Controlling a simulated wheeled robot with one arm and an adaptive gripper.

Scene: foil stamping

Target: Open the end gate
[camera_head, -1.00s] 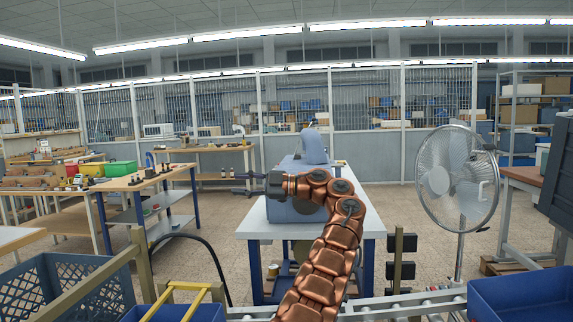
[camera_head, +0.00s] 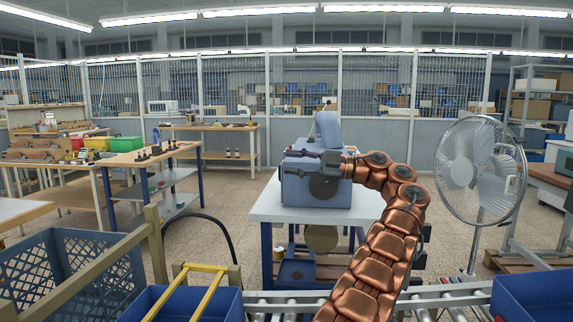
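My gripper (camera_head: 303,161) is in front of the blue machine (camera_head: 317,193) on the white-topped table, its dark fingers pointing left. The fingers look parted with nothing between them, though they blend into the machine behind. I cannot tell whether they touch it. A yellow two-bar frame (camera_head: 187,289) stands at the lower left by a blue bin, at the left end of the roller conveyor (camera_head: 282,304). It may be the end gate, but I cannot tell for sure. My gripper is well above and beyond it.
A blue-grey crate (camera_head: 68,270) and an olive rail (camera_head: 113,257) stand at lower left. A blue bin (camera_head: 535,298) is at lower right. A pedestal fan (camera_head: 480,172) stands right of my arm. Open floor lies between the left workbench (camera_head: 130,161) and the machine table (camera_head: 268,208).

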